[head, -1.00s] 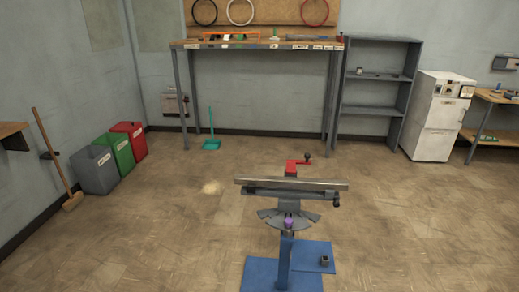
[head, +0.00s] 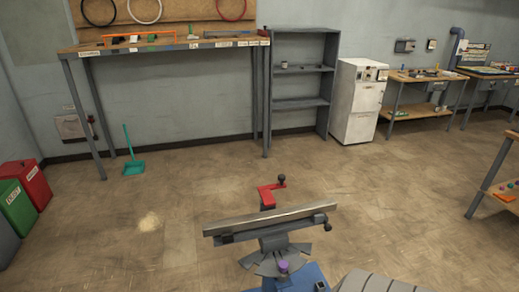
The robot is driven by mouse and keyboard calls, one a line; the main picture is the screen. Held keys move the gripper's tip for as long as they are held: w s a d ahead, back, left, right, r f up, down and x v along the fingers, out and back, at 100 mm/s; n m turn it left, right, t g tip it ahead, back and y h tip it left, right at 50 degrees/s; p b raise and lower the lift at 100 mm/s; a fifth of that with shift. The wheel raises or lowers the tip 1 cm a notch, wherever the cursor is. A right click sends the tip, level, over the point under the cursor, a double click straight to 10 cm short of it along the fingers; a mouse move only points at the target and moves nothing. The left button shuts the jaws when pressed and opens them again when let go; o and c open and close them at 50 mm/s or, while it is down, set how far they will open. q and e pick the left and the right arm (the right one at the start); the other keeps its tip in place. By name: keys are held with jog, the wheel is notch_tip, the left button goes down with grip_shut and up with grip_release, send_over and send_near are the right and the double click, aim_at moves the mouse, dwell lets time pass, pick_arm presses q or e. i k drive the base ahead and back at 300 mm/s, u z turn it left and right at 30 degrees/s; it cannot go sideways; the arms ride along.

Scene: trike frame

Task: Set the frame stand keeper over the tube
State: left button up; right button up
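The frame stand stands at the bottom centre of the head view, with a blue base (head: 297,279) cut off by the lower edge. A long light grey tube (head: 270,219) lies roughly level along the dark cradle at its top. A red arm with a black knob, which looks like the keeper (head: 267,194), sticks up behind the tube and is swung to the far side, not over it. A purple knob (head: 283,266) sits on the fan of grey plates below. Neither of my grippers is in view.
A workbench (head: 165,46), grey shelves (head: 303,72) and a white cabinet (head: 358,103) line the back wall. A teal dustpan (head: 133,168) and red and green bins are at the left. Another bench edge (head: 504,198) is at the right. The floor around the stand is mostly clear.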

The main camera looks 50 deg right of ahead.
aim_at(268, 200)
jog(key=z, duration=0.55)
jog(key=i, duration=1)
jog(key=z, duration=0.7)
